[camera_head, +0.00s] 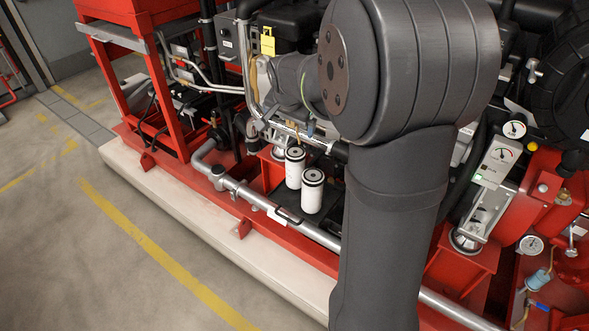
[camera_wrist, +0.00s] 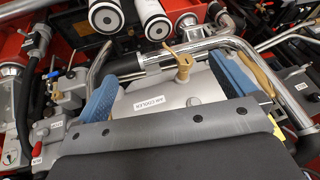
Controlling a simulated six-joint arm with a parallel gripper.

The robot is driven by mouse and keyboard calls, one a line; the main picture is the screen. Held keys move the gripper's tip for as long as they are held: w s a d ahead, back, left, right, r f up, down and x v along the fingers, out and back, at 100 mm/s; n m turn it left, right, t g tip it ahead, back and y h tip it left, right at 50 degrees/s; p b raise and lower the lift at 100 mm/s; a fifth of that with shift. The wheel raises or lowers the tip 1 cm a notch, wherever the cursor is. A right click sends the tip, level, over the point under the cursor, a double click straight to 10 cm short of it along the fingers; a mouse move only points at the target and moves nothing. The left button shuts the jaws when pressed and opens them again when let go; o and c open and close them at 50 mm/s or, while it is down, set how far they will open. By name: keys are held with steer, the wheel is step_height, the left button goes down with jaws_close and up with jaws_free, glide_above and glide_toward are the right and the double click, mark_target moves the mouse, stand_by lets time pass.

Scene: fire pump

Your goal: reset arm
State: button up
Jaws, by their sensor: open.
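In the wrist view my gripper (camera_wrist: 164,70) is open, with its two blue finger pads far apart. Nothing is held between them. Behind the pads is a grey box (camera_wrist: 150,95) labelled "AIR COOLER", with a brass valve (camera_wrist: 182,62) on its top. I cannot tell whether the pads touch the box. In the head view my dark grey arm stands large in front of the pump, and my gripper cannot be made out there.
White filters (camera_head: 313,190) stand on the red pump frame. A silver pipe (camera_head: 285,226) runs along its front. Gauges (camera_head: 515,129) and a grey panel are at right. In the wrist view a bent metal pipe (camera_wrist: 262,62) passes beside the right pad. Floor (camera_head: 110,265) at left is clear.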

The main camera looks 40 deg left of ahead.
step_height(320, 180, down, 6)
steer(key=w+a+m, duration=0.1)
steer(key=w, duration=0.1)
steer(key=shift+f+h, duration=0.25)
steer(key=shift+h, duration=0.15)
steer(key=shift+w, duration=0.1)
stand_by(0.7)
steer(key=v, duration=1)
steer(key=shift+w, duration=0.15)
steer(key=shift+c, duration=1.3)
